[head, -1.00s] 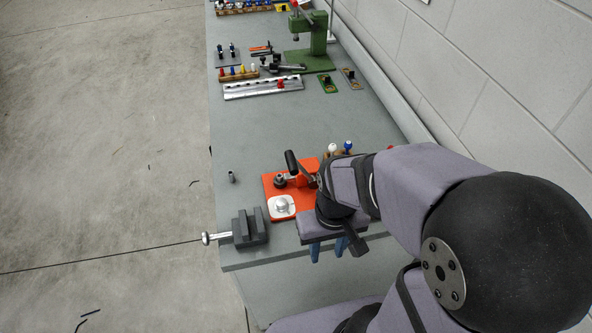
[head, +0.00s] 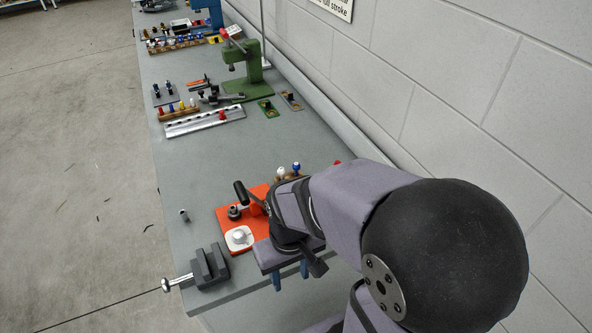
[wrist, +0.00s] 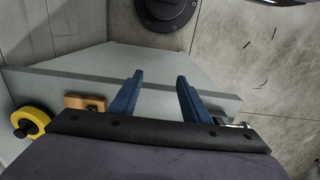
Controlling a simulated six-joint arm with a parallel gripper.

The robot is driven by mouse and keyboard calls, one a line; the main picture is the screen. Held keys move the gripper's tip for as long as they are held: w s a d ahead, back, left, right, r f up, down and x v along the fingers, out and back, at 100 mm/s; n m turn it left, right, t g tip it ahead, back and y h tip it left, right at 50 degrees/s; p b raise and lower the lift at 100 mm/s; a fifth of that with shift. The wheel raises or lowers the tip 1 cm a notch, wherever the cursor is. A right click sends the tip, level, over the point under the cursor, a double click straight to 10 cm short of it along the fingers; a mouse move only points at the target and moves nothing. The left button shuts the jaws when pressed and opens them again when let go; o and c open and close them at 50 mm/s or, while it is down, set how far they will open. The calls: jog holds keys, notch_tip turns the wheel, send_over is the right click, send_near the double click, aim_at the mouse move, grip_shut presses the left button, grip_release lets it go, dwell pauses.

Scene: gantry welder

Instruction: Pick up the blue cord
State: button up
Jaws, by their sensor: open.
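I cannot make out a blue cord in either view. My gripper (head: 291,275) has two blue fingers and hangs over the near edge of the grey bench (head: 200,150), beside an orange plate. In the wrist view, my gripper (wrist: 159,79) is open, with its fingers apart and nothing between them. The bench edge runs across behind the fingers. My arm covers part of the bench's near right side.
An orange plate (head: 230,218) with a toggle clamp and a grey vise (head: 209,265) stand near my gripper. A yellow ring-shaped thing (wrist: 31,121) and a wooden block (wrist: 85,103) lie left in the wrist view. Mid-bench is mostly clear; a wall borders the right.

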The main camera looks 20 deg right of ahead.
jog(key=r+m+t+h, duration=0.15)
jog(key=m+h, duration=0.25)
jog(key=m, duration=1.1)
send_over(295, 164)
jog(key=a, duration=0.2)
jog(key=shift+p+x, duration=0.6)
jog(key=shift+x, duration=0.3)
jog(key=shift+s+d+f+p, duration=0.25)
jog(key=shift+f+p, duration=0.25)
jog(key=shift+p, duration=0.15)
jog(key=shift+p+x, duration=1)
jog(key=shift+x, duration=1.05)
jog(key=shift+s, duration=0.15)
jog(key=shift+c, duration=0.3)
grip_shut()
